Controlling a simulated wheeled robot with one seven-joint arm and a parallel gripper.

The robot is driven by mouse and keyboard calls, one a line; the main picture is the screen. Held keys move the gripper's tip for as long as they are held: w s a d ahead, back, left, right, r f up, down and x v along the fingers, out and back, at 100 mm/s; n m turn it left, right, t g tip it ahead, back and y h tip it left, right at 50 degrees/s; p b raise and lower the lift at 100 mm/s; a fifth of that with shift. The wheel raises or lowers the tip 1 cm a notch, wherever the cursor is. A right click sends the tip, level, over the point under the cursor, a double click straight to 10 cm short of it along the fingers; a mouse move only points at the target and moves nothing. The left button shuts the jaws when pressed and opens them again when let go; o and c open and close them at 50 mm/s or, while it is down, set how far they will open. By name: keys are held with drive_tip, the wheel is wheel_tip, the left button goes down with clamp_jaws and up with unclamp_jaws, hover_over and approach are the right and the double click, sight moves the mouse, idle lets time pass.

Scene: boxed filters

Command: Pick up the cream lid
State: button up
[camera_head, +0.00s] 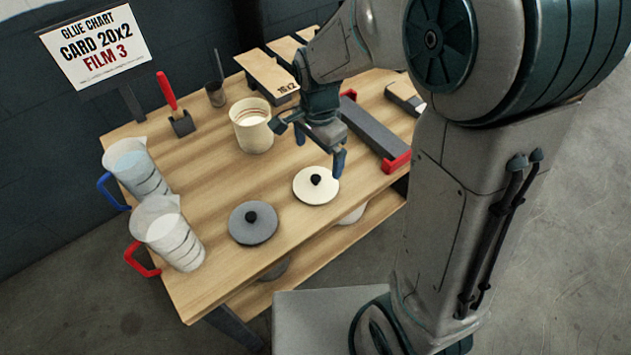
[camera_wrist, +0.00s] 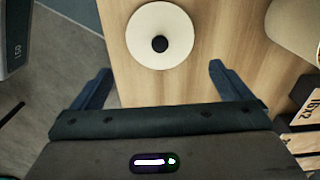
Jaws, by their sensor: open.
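The cream lid (camera_head: 316,186) is a flat round disc with a black knob, lying on the wooden table near its front edge. In the wrist view the cream lid (camera_wrist: 160,36) lies flat beyond the fingertips, roughly centred between them, with its dark knob in the middle. My gripper (camera_head: 320,150) is above the table, just behind and above the lid. In the wrist view my gripper (camera_wrist: 156,82) has its two fingers wide apart with nothing between them. It does not appear to touch the lid.
A grey lid (camera_head: 253,222) lies left of the cream one. A cream tub (camera_head: 251,126) stands behind. Two measuring jugs (camera_head: 137,170) (camera_head: 168,235) stand at the left. A dark bar with red ends (camera_head: 375,133) lies to the right. Boxes (camera_head: 265,77) sit at the back.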

sight(317, 176)
wheel_tip(317, 176, down, 10)
drive_tip(key=shift+r+p, duration=0.15)
drive_tip(key=shift+p, duration=0.35)
drive_tip(key=c, duration=0.6)
